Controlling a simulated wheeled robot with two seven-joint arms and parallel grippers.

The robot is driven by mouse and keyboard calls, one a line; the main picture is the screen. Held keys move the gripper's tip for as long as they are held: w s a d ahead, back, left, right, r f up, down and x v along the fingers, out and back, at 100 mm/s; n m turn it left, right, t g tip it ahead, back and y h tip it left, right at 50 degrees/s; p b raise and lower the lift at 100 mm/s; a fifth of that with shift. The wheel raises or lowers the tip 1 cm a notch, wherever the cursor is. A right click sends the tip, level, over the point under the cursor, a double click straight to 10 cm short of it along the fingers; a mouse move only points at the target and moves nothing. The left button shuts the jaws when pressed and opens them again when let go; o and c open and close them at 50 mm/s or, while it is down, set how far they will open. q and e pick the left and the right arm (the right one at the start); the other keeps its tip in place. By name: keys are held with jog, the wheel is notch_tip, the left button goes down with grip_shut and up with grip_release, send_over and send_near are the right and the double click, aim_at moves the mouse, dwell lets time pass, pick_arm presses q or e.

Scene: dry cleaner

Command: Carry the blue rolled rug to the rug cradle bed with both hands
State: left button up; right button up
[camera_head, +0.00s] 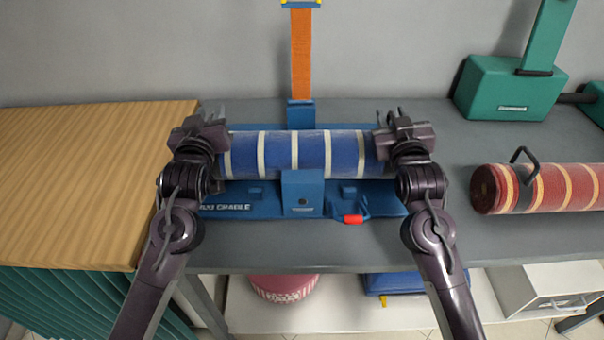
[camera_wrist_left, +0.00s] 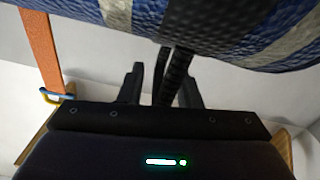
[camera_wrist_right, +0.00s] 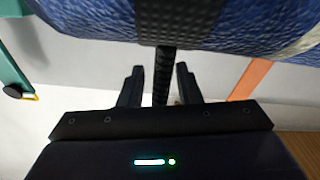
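The blue rolled rug (camera_head: 310,152) with cream stripes lies level along the blue rug cradle bed (camera_head: 235,205), between the cradle's front block (camera_head: 303,192) and back post (camera_head: 301,115). It looks seated, but contact underneath is hidden. My left gripper (camera_head: 207,120) is at its left end and my right gripper (camera_head: 391,118) at its right end. In the left wrist view, a black strap handle (camera_wrist_left: 172,75) passes by parted fingers. In the right wrist view, another handle (camera_wrist_right: 163,75) stands between parted fingers, with gaps visible.
An orange strap (camera_head: 301,55) rises behind the cradle. A red striped rolled rug (camera_head: 540,188) lies on the grey table at right, before a green stand (camera_head: 508,88). A wooden counter (camera_head: 80,180) adjoins at left. A red-ended latch (camera_head: 353,218) sits at the cradle's front.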

pick_arm(q)
jog(key=shift+s+d+f, duration=0.1)
jog(key=shift+s, duration=0.4)
jog(key=s, duration=1.1)
pick_arm(e)
jog(key=s, duration=1.2)
jog(key=shift+d, duration=0.15)
